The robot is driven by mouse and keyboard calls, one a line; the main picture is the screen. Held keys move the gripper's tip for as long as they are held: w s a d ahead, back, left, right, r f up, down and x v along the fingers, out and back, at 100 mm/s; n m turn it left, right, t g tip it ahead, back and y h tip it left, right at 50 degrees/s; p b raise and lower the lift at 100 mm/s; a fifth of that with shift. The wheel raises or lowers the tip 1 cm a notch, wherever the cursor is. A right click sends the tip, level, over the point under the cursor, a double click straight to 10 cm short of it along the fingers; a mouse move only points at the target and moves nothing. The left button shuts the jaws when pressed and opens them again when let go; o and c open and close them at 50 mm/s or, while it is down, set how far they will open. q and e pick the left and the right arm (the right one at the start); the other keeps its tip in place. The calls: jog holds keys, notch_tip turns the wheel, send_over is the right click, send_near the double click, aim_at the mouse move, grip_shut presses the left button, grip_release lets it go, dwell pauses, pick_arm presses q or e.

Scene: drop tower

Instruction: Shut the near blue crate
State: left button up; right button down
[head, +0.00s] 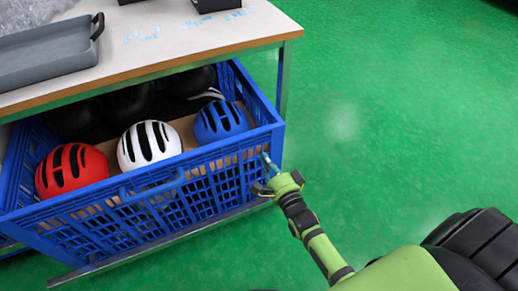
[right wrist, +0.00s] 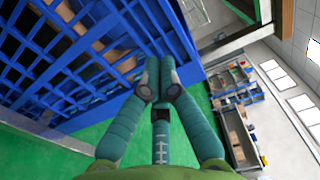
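The near blue crate (head: 225,149) is pulled out from under the table, its lattice front wall and blue handle (head: 150,187) facing me. It holds a red helmet (head: 72,170), a white helmet (head: 149,145) and a blue helmet (head: 220,120), with black items behind them in the table's shade. My right gripper (head: 266,162) is at the right end of the crate's front wall, close to the corner. In the right wrist view its fingertips (right wrist: 161,65) are together with nothing seen between them, near the blue lattice (right wrist: 85,50); I cannot tell whether they touch it. My left gripper is out of view.
The table (head: 200,45) stands over the crate, with a grey tray (head: 50,50) and dark boxes (head: 215,4) on top. A metal rail (head: 150,250) runs low below the crate. The green floor (head: 400,110) to the right is clear.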

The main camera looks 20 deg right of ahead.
aim_at(255, 141)
jog(key=w+b, duration=0.1)
jog(key=w, duration=0.3)
jog(key=shift+w+f, duration=0.1)
jog(key=shift+w, duration=0.2)
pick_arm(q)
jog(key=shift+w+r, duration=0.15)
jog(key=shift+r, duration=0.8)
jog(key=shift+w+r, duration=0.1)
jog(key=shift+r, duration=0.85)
pick_arm(e)
jog(key=shift+w, duration=0.65)
jog(key=shift+w, duration=0.1)
